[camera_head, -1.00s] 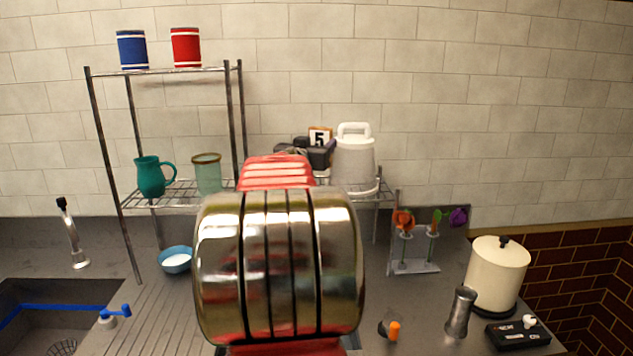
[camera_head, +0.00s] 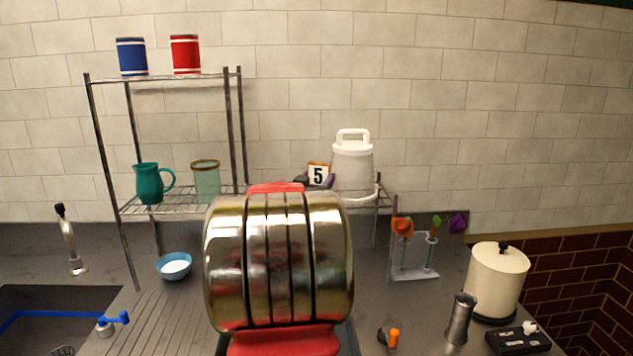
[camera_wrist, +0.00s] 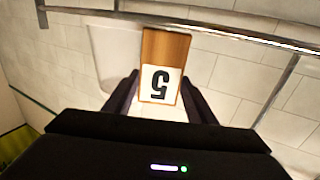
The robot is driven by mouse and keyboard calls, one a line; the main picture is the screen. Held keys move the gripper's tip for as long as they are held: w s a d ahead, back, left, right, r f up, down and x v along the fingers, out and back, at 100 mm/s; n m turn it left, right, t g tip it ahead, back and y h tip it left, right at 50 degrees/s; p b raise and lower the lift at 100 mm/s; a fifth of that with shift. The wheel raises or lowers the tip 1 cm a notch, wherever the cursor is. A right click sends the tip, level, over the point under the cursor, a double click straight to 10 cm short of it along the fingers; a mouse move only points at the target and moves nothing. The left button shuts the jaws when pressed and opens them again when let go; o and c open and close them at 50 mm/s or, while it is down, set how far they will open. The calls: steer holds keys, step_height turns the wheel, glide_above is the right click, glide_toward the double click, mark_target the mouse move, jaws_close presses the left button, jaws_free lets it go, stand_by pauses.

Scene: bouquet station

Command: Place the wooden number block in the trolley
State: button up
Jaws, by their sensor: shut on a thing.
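The wooden number block (camera_head: 318,174) shows a white face with a black 5. In the wrist view the block (camera_wrist: 165,47) has a brown wooden body and its 5 appears upside down. My gripper (camera_wrist: 159,97) is shut on it, with one dark finger at each side. In the head view my gripper (camera_head: 316,182) is partly hidden behind my own arm, just left of the white lidded container (camera_head: 353,167). I cannot clearly tell a trolley apart from the metal wire rack (camera_head: 92,130). Whether the block touches the rack is unclear.
The rack carries a blue can (camera_head: 132,57), a red can (camera_head: 186,55), a teal pitcher (camera_head: 149,184) and a green glass (camera_head: 206,183). A blue bowl (camera_head: 174,267), flower holder (camera_head: 414,260) and cream canister (camera_head: 497,282) stand on the counter. Rack bars (camera_wrist: 225,30) cross the wrist view.

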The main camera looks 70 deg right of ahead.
steer(key=shift+f, duration=0.3)
steer(key=o, duration=1.2)
steer(key=shift+c, duration=0.2)
steer(key=shift+r, duration=0.2)
steer(key=a, duration=1.2)
steer(key=shift+s, duration=0.45)
